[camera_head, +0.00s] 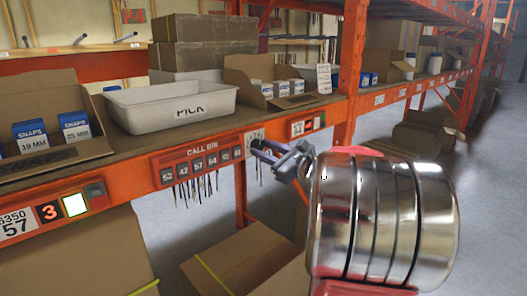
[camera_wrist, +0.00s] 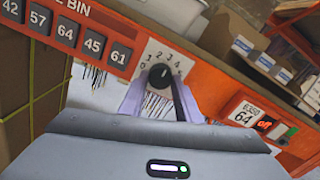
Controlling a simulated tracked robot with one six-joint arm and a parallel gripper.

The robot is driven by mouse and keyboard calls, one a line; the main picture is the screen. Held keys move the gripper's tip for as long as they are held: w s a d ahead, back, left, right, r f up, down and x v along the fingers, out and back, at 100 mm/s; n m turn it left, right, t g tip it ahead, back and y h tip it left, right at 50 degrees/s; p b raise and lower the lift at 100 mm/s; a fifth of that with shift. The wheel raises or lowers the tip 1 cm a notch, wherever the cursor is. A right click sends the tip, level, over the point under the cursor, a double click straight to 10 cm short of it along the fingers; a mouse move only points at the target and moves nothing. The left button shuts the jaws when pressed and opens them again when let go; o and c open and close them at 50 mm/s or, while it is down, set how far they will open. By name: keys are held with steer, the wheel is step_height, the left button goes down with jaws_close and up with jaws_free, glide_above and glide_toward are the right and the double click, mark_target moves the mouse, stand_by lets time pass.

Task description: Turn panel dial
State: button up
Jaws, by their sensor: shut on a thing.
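The panel dial (camera_wrist: 160,75) is a black knob on a white plate (camera_wrist: 172,55) numbered in an arc around it. In the wrist view my gripper (camera_wrist: 158,84) has its pale purple fingers on either side of the knob, shut on it. A small light mark shows on the knob, but I cannot tell which number it points to. In the head view the dial plate (camera_head: 255,134) is on the orange beam, right of the CALL BIN panel (camera_head: 202,160). My gripper (camera_head: 262,150) reaches it from the right and hides the knob there.
A white PICK tote (camera_head: 170,106) and open cartons (camera_head: 45,145) stand on the shelf above the beam. A lit button (camera_head: 75,204) is at the beam's left. Thin strands hang below the panel. Boxes (camera_head: 235,262) stand on the floor beneath.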

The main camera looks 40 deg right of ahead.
steer(key=o, duration=1)
steer(key=shift+s, duration=0.1)
steer(key=s, duration=1.3)
steer(key=shift+s+d, duration=0.15)
steer(key=shift+s, duration=0.15)
